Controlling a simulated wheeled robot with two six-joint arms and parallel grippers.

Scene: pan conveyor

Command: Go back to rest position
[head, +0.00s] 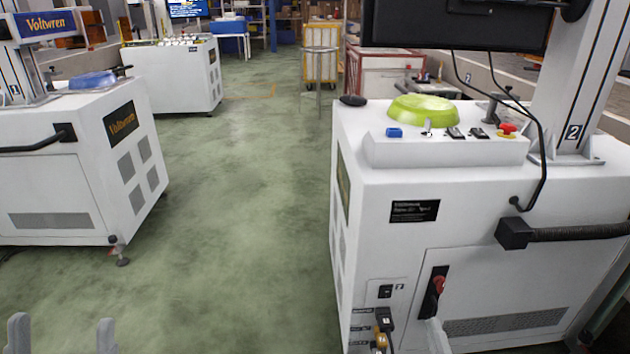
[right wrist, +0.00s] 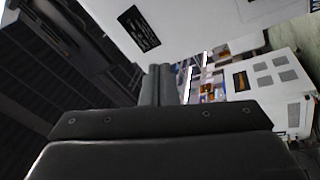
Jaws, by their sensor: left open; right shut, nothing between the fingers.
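My left gripper (head: 62,335) shows at the bottom left of the head view. Its two grey fingertips stand well apart with bare green floor between them, so it is open and empty. My right gripper (head: 437,336) shows at the bottom of the head view, low in front of the white cabinet of station 2. Only its tip is in the frame. In the right wrist view the dark fingers of my right gripper (right wrist: 157,85) lie together, shut with nothing between them. Most of both arms is out of the head view.
The white station 2 cabinet (head: 460,280) fills the right, with a green pan (head: 424,109) and a red button (head: 508,128) on top. Another white cabinet (head: 50,190) stands at left, with a blue item (head: 92,80) on it. Green floor (head: 230,200) between them is clear.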

